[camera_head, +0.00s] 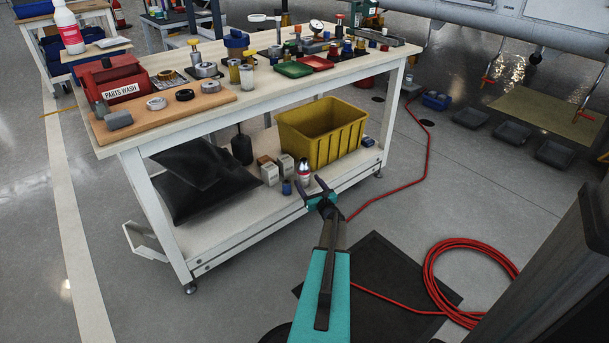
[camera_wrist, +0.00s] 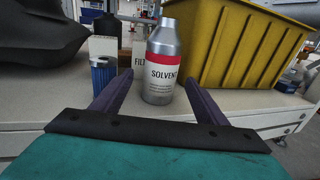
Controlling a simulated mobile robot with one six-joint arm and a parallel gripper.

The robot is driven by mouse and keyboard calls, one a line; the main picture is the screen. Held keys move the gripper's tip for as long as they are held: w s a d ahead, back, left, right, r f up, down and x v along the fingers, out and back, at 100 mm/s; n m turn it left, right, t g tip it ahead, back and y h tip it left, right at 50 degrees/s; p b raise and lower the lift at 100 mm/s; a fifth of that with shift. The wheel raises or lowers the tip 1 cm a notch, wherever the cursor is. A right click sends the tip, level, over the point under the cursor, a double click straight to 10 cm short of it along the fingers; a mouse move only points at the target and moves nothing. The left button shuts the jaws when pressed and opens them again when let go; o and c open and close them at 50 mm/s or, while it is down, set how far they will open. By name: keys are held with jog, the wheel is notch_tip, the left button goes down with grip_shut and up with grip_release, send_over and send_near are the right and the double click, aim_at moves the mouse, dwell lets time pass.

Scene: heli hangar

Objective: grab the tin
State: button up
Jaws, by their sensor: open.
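The tin is a silver solvent bottle with a red and white label reading SOLVENT. It stands upright on the lower shelf of the workbench in the head view (camera_head: 304,170). In the wrist view the tin (camera_wrist: 161,62) is centred between the fingertips, just beyond or at them; I cannot tell how deep it sits. My gripper (camera_head: 309,183) is open and empty at the shelf's front edge. Its two dark fingers also show in the wrist view (camera_wrist: 158,78), one on each side of the tin, with a gap visible on the right.
A yellow bin (camera_head: 297,140) stands right behind the tin. A small blue can (camera_wrist: 103,76) is close on the left, with filter boxes (camera_head: 269,174) behind. Black bags (camera_head: 190,185) lie further left. The benchtop (camera_head: 130,150) overhangs the shelf. A red hose (camera_head: 430,262) lies on the floor.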

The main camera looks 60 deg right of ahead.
aim_at(306, 180)
jog(key=shift+f+b+x, duration=0.1)
jog(key=shift+b+x, duration=0.45)
jog(key=shift+x, duration=0.55)
jog(key=shift+f+b+x, duration=0.15)
jog(key=shift+b+x, duration=0.35)
jog(key=shift+x, duration=0.65)
jog(key=shift+w+d+r, duration=0.1)
jog(key=shift+w+d, duration=0.1)
jog(key=shift+d, duration=0.1)
jog(key=c, duration=1.3)
